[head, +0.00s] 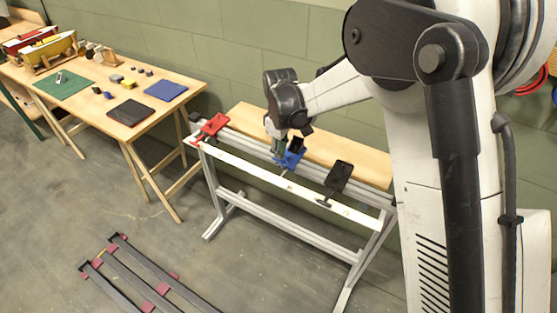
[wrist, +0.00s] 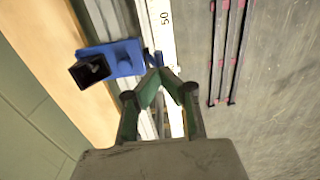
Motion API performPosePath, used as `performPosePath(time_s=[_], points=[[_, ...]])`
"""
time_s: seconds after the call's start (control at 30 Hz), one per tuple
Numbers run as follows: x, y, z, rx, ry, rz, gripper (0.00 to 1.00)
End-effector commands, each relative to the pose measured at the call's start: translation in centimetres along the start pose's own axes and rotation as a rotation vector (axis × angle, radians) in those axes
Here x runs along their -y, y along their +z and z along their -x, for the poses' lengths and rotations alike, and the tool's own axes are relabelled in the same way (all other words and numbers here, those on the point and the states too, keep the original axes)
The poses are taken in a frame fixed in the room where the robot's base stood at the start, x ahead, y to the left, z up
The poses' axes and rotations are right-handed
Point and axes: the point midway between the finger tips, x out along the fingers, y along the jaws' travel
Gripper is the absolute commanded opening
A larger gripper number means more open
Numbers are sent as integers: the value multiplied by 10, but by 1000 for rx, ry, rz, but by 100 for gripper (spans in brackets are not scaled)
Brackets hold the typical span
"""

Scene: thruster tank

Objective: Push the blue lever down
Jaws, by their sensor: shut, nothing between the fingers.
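The blue lever (head: 291,160) is at the middle of the metal rail frame, between a red lever and a black lever. In the wrist view it shows as a blue plate (wrist: 125,57) with a black, hollow-looking square end (wrist: 89,70), left of my fingers. My gripper (head: 279,153) is close beside the blue lever in the head view, pointing down. In the wrist view my gripper's green fingers (wrist: 158,74) meet at their tips, with nothing between them. The tips are near the plate's right edge; I cannot tell whether they touch it.
The red lever (head: 213,125) is left on the frame and the black lever (head: 340,177) right. A white scale strip (head: 265,172) runs along the front. A wooden board (head: 335,146) lies behind. A worktable (head: 180,78) stands left; dark floor rails (head: 150,285) lie in front.

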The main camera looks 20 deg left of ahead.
Motion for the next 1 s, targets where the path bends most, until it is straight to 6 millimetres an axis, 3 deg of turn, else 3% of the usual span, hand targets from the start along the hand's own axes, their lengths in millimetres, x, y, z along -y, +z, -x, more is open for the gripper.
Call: performPosePath(time_s=[1.0], points=[[2, 0, -14, 0, 0, 0, 0]])
